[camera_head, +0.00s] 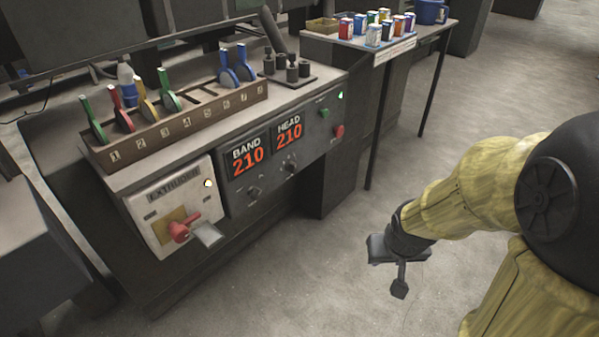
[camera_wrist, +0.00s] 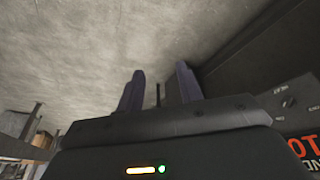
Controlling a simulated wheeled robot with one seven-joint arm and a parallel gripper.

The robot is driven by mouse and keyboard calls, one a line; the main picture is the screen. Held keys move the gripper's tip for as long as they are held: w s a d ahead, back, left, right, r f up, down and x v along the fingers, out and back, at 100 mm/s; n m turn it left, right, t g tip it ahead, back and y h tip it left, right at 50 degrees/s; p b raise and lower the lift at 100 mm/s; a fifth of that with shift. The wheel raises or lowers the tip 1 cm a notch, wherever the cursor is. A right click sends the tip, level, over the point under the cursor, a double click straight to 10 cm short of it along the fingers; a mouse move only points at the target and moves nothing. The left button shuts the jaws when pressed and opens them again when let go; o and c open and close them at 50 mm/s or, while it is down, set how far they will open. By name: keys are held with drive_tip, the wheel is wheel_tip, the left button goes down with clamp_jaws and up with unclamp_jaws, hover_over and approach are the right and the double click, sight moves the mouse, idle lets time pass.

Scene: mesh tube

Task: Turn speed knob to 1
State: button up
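The control panel (camera_head: 265,205) has two small dark knobs below its BAND and HEAD displays, a left knob (camera_head: 254,191) and a right knob (camera_head: 291,167). Both displays read 210. Their labels are too small to read, so I cannot tell which is the speed knob. One dark knob (camera_wrist: 288,103) shows at the right edge of the wrist view, beside part of a red display. My gripper (camera_head: 399,285) hangs over open floor, right of the panel and clear of it. In the wrist view its two fingers (camera_wrist: 160,86) stand apart with nothing held between them.
An extruder box (camera_head: 158,206) with a red lever (camera_head: 184,230) is left of the panel. Green (camera_head: 324,113) and red (camera_head: 339,131) buttons are at its right end. A lever rack (camera_head: 185,128) sits above. The floor between is clear.

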sight(296, 170)
drive_tip(key=w+f+n+t+y, duration=0.25)
drive_tip(key=w+n+t, duration=0.2)
drive_tip(key=w, duration=1.15)
drive_tip(key=w+a+f+n+t+y+p, duration=0.1)
drive_tip(key=w+a+n+y, duration=0.4)
drive_tip(key=y, duration=0.7)
drive_tip(key=shift+w+a+f+t, duration=0.85)
drive_tip(key=shift+a+f, duration=0.1)
drive_tip(key=shift+a, duration=0.25)
drive_tip(key=shift+w+a, duration=0.1)
drive_tip(key=b+x, duration=0.4)
drive_tip(key=x, duration=1.3)
clamp_jaws()
